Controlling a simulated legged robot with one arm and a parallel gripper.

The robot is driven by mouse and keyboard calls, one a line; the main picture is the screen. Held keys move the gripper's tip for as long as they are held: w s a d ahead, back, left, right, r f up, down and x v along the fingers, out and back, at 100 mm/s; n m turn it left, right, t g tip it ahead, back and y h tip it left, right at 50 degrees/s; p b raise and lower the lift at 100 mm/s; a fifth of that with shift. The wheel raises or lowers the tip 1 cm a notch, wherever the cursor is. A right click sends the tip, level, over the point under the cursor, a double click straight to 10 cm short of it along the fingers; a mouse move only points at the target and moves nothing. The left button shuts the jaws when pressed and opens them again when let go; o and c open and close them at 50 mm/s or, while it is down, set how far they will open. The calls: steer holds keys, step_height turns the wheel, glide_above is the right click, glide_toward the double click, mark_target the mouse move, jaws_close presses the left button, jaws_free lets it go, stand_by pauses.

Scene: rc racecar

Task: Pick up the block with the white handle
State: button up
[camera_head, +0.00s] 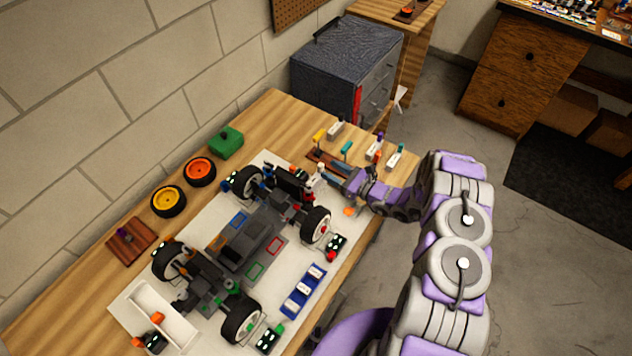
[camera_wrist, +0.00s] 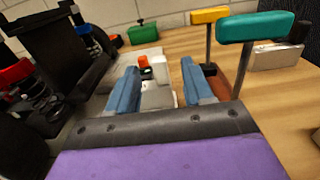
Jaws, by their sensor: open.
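The block with the white handle (camera_wrist: 160,69) stands between my gripper's fingers in the wrist view, with a pale body below the handle. An orange-topped piece (camera_wrist: 143,61) is right beside the handle. In the head view the white handle (camera_head: 321,168) shows small at the far end of the white mat. My gripper (camera_wrist: 158,72) is open, with one blue finger on each side of the block. I cannot tell whether either finger touches it. The gripper (camera_head: 330,169) also shows in the head view, reaching in from the right. The block's base is partly hidden by my gripper.
A teal-handled tool (camera_wrist: 256,27) and a yellow-handled tool (camera_wrist: 210,16) stand close to the right finger. The racecar chassis (camera_head: 247,238) lies on the mat to the left. A green block (camera_head: 227,145) and loose wheels (camera_head: 199,171) are near the wall.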

mark_target(323, 166)
steer(key=b+x, duration=0.1)
steer(key=x, duration=0.4)
steer(key=shift+a, duration=0.25)
steer(key=shift+d, duration=0.1)
steer(key=shift+d, duration=0.1)
steer(key=c, duration=0.3)
jaws_close()
